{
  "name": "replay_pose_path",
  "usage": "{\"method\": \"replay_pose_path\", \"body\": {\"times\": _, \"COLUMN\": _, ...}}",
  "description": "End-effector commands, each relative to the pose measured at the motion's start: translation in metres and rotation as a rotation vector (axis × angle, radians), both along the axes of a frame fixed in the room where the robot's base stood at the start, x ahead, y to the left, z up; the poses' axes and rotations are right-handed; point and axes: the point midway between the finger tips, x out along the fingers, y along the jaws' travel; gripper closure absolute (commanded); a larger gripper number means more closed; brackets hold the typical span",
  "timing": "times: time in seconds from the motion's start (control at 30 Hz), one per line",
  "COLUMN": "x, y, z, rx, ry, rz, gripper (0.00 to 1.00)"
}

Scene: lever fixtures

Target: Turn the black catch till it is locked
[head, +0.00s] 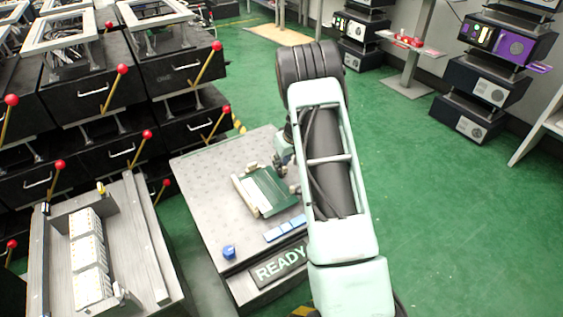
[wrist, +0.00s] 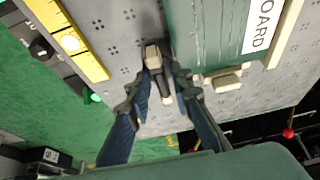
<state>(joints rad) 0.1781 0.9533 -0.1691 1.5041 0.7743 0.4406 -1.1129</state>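The catch (wrist: 154,56) shows in the wrist view as a small dark lever with a pale end, beside the edge of a green board (wrist: 196,40) lettered "BOARD". My gripper (wrist: 164,78) has its two dark fingers on either side of this lever, with narrow gaps showing. I cannot tell if either finger touches it. In the head view the green board (head: 268,190) lies in a pale-railed fixture on the grey table. My gripper (head: 290,158) is at its far right side there, partly hidden by my arm, which also hides the catch.
Black cabinets with red-knobbed levers (head: 122,69) stand to the left. A pale block (wrist: 223,80) sits at the board's edge.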

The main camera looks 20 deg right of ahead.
Motion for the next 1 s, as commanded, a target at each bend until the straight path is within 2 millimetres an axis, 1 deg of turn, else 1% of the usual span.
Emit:
{"method": "replay_pose_path", "body": {"times": 0.03, "x": 0.0, "y": 0.0, "z": 0.0001, "rx": 0.0, "ry": 0.0, "rz": 0.0, "gripper": 0.88}}
{"method": "replay_pose_path", "body": {"times": 0.13, "x": -0.0001, "y": 0.0, "z": 0.0001, "rx": 0.0, "ry": 0.0, "rz": 0.0, "gripper": 0.99}}
{"method": "replay_pose_path", "body": {"times": 0.17, "x": -0.0002, "y": 0.0, "z": 0.0001, "rx": 0.0, "ry": 0.0, "rz": 0.0, "gripper": 1.0}}
{"method": "replay_pose_path", "body": {"times": 0.57, "x": -0.0003, "y": 0.0006, "z": 0.0008, "rx": 0.0, "ry": 0.0, "rz": -0.035, "gripper": 1.0}}
{"method": "replay_pose_path", "body": {"times": 0.77, "x": -0.0008, "y": 0.0017, "z": 0.0016, "rx": -0.002, "ry": 0.002, "rz": -0.137, "gripper": 1.0}}
{"method": "replay_pose_path", "body": {"times": 1.0, "x": -0.0005, "y": 0.0039, "z": 0.003, "rx": -0.003, "ry": 0.001, "rz": -0.34, "gripper": 1.0}}
